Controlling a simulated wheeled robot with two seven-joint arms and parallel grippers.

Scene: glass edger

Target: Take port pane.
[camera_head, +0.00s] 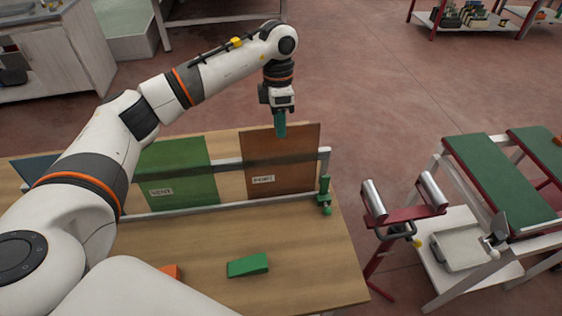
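The port pane (290,165) is a brown, see-through sheet with a label reading PORT. It stands upright in a grey rack (230,204) on the wooden table. My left gripper (280,128) points straight down at the middle of the pane's top edge. Its teal fingers overlap the top of the pane in the picture. I cannot tell whether they pinch the pane or stand open around it. My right gripper is not in view.
A green pane (185,165) labelled VENT stands left of the port pane, partly behind my arm. A green wedge (248,265) and an orange piece (171,272) lie on the table (300,260). A red roller stand (405,213) and a green-topped bench (500,178) stand at right.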

